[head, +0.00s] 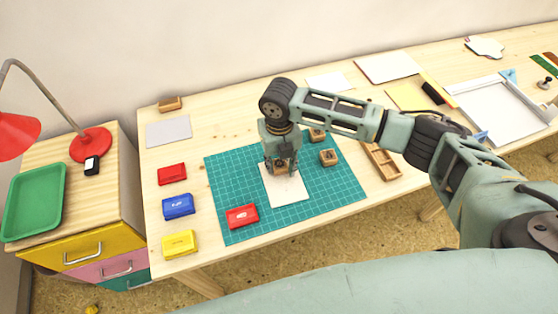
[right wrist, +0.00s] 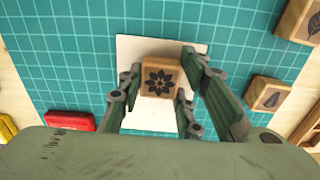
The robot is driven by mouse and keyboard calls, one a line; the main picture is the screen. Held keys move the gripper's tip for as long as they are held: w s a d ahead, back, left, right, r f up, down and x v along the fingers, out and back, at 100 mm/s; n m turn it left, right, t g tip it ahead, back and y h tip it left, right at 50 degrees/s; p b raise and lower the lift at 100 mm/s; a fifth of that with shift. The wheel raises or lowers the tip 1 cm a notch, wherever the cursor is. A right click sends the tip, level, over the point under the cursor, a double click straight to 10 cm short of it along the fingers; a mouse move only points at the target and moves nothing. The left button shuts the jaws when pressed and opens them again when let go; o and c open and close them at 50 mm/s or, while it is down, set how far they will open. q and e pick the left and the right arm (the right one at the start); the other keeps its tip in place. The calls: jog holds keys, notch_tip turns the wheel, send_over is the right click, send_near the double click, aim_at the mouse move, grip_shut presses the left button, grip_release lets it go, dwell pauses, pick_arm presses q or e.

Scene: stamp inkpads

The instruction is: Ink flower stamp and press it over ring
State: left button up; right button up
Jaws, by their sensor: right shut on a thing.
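My right gripper (head: 281,168) points down over the white paper (head: 290,192) on the green cutting mat (head: 340,197). In the right wrist view the gripper (right wrist: 157,92) is shut on the wooden flower stamp (right wrist: 159,82), whose top shows a dark flower picture. The stamp is over the paper (right wrist: 132,50); I cannot tell whether it touches it. No ring print shows on the visible paper. A red inkpad (head: 242,216) lies on the mat left of the paper, and shows in the right wrist view (right wrist: 70,121). My left gripper is not in view.
Two other wooden stamps (head: 328,158) (head: 317,135) stand on the mat right of the gripper. Red (head: 171,174), blue (head: 178,206) and yellow (head: 179,242) pads line the table's left side. A wooden tray (head: 383,162) lies right of the mat. The mat's front right is clear.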

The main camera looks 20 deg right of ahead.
jog(key=shift+r, duration=0.4)
jog(key=shift+p, duration=0.3)
notch_tip(320, 180, up, 6)
jog(key=p, duration=0.5)
jog(key=shift+f, duration=0.2)
dwell(0.6)
